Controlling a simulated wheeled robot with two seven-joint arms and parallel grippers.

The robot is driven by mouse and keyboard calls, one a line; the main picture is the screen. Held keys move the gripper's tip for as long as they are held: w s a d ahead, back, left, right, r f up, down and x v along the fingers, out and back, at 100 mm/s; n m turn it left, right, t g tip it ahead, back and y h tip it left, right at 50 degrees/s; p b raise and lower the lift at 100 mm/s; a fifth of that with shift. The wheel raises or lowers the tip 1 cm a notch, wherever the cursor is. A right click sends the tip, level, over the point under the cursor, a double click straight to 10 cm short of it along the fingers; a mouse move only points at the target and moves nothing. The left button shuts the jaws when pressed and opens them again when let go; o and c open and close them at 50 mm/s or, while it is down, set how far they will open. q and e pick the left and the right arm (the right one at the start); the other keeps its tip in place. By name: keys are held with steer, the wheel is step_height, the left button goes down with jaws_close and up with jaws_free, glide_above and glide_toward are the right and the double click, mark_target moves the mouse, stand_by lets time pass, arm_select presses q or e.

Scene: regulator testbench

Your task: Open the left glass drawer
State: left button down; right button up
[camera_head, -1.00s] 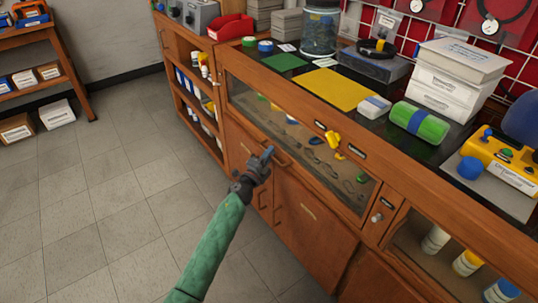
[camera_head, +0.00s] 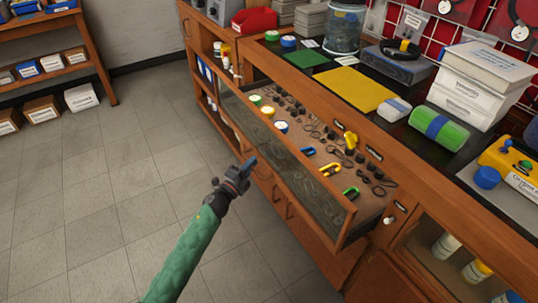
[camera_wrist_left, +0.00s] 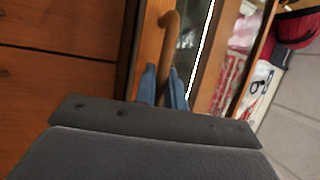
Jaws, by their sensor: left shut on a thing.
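The left glass drawer (camera_head: 285,168) is pulled out from the wooden bench, its glass front toward the floor side. Inside lie several small parts, with yellow, blue and green clips and round-lidded jars. My left gripper (camera_head: 250,162) is at the outer side of the drawer front. In the left wrist view, the blue fingers of the gripper (camera_wrist_left: 164,88) are shut around the curved wooden handle (camera_wrist_left: 170,35). The handle is mostly hidden behind the gripper in the head view. My right gripper is not in view.
The bench top holds a yellow mat (camera_head: 357,89), a green roll (camera_head: 439,129) and white boxes (camera_head: 473,85). A second glass-fronted compartment (camera_head: 450,255) is at the lower right. Shelves (camera_head: 45,50) stand at the far left. The tiled floor (camera_head: 110,200) beside the bench is clear.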

arm_select(q)
steer(key=s+a, duration=0.6)
steer(key=a, duration=0.3)
steer(key=shift+s, duration=0.25)
steer(key=c, duration=1.5)
jaws_free()
steer(key=v, duration=0.8)
